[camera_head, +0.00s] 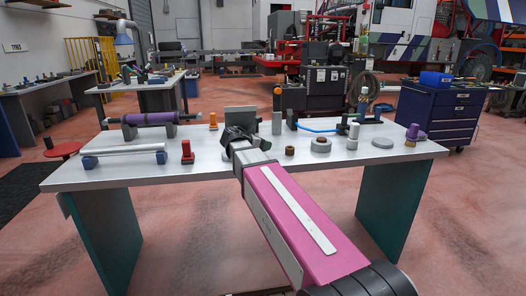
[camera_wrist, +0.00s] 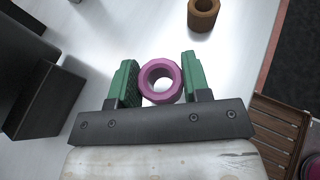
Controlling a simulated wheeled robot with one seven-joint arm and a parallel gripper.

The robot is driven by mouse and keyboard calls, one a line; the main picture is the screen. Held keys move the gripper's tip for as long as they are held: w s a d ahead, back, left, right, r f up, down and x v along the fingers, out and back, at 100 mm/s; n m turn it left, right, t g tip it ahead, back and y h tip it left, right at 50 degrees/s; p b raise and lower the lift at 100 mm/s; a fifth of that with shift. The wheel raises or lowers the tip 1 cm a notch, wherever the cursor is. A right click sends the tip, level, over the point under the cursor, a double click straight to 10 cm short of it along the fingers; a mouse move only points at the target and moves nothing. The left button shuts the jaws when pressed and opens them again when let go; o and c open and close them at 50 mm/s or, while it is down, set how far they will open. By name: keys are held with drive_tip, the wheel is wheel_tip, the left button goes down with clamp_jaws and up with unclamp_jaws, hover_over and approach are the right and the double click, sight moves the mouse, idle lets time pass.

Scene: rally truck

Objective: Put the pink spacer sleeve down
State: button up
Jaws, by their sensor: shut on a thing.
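The pink spacer sleeve (camera_wrist: 160,64) sits between the green fingers of my gripper (camera_wrist: 160,78) in the wrist view. My gripper is shut on it. The sleeve shows end-on as a ring, and the pale tabletop is visible through its hole. In the head view my gripper (camera_head: 240,138) is over the middle of the white table (camera_head: 215,172), and the sleeve is hidden there. I cannot tell whether the sleeve touches the table.
A brown bushing (camera_wrist: 203,12) lies ahead in the wrist view, with a dark block (camera_wrist: 40,95) at left. The head view shows a red-based part (camera_head: 187,156) left of my gripper, a grey ring (camera_head: 320,145) at right and a purple cylinder (camera_head: 148,118).

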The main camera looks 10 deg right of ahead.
drive_tip(key=shift+f, duration=1.35)
drive_tip(key=shift+f, duration=0.15)
drive_tip(key=o, duration=0.9)
drive_tip(key=shift+s+a+r, duration=0.15)
drive_tip(key=shift+a+r, duration=0.05)
drive_tip(key=shift+r, duration=0.05)
drive_tip(key=v, duration=1.1)
drive_tip(key=shift+s+a, duration=0.1)
drive_tip(key=shift+a, duration=0.15)
